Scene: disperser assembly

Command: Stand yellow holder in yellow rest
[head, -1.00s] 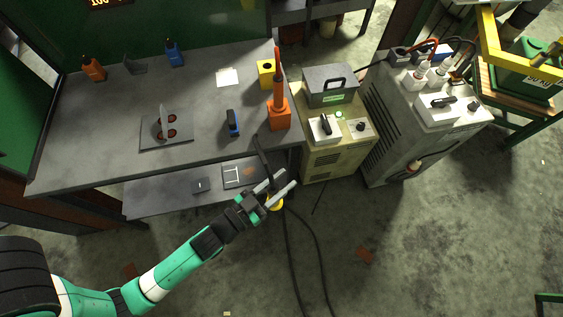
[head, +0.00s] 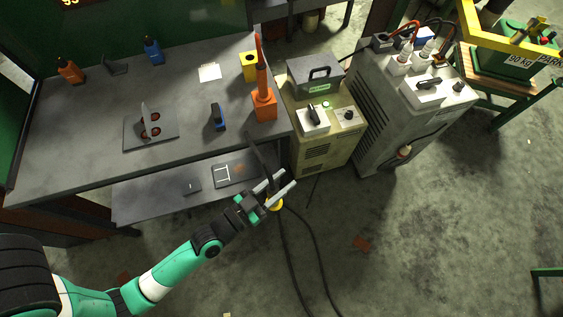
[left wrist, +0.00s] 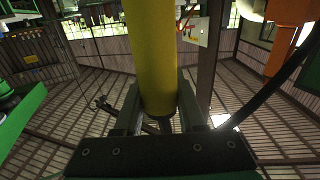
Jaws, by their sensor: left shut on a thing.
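My left gripper (head: 282,186) is shut on the yellow holder, out in front of the table's right front corner. Only a small yellow end of the holder (head: 275,204) shows below the fingers in the head view; the fingers hide part of the rest. In the left wrist view the yellow holder (left wrist: 152,55) is a thick yellow cylinder between the two fingers. The yellow rest (head: 248,67) is a yellow block with a dark hole on top, at the table's right edge, apart from the gripper. My right gripper is not in view.
An orange holder (head: 261,70) stands in an orange rest (head: 264,106) in front of the yellow rest. A beige machine (head: 325,142) stands right of the table. Black cables (head: 312,240) hang below the gripper.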

